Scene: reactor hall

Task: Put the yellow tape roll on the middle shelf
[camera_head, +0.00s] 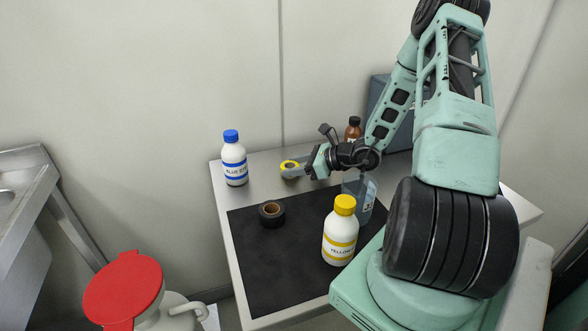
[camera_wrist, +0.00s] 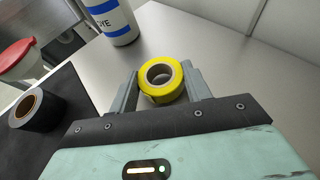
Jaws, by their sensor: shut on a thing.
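The yellow tape roll (camera_wrist: 162,81) is between the two fingers of my gripper (camera_wrist: 161,88) in the wrist view. The fingers are shut on its sides, and its hole faces the camera. In the head view the yellow tape roll (camera_head: 289,168) shows at the tip of my gripper (camera_head: 293,172), over the bare metal back part of the table. I cannot tell whether the roll still touches the table. No shelf is clearly visible in either view.
A blue-capped bottle (camera_head: 234,158) stands left of my gripper. A black tape roll (camera_head: 271,213) and a yellow-capped bottle (camera_head: 340,231) stand on the black mat (camera_head: 270,275). A red-lidded container (camera_head: 122,288) stands left.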

